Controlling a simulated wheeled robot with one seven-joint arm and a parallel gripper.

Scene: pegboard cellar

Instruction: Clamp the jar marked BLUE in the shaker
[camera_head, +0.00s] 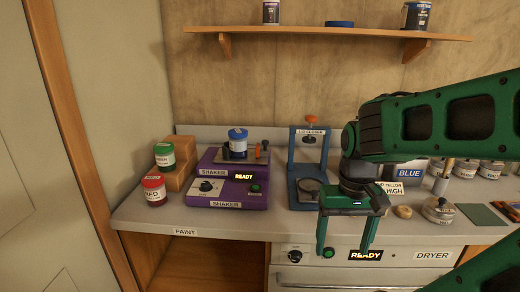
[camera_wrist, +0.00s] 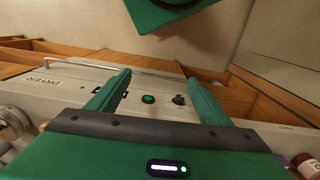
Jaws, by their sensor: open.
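A jar with a blue lid (camera_head: 237,143) stands upright on the platform of the purple shaker (camera_head: 229,190); its label is too small to read. The shaker shows a lit READY sign, a dial and a green button. Clamp parts with an orange-red knob (camera_head: 265,144) sit beside the jar, but I cannot tell whether they grip it. My green gripper (camera_head: 344,252) is open and empty, in front of the counter edge, well right of the shaker. In the wrist view my gripper (camera_wrist: 159,77) shows two spread fingers with nothing between them; the jar is not seen there.
Left of the shaker, a red-lidded jar (camera_head: 154,190) and a green-lidded jar (camera_head: 165,154) stand by a wooden step block. The blue lid closer (camera_head: 307,165) stands between shaker and arm. Below are the dryer (camera_head: 400,255) and an open cubby (camera_head: 195,262). A shelf (camera_head: 330,33) hangs above.

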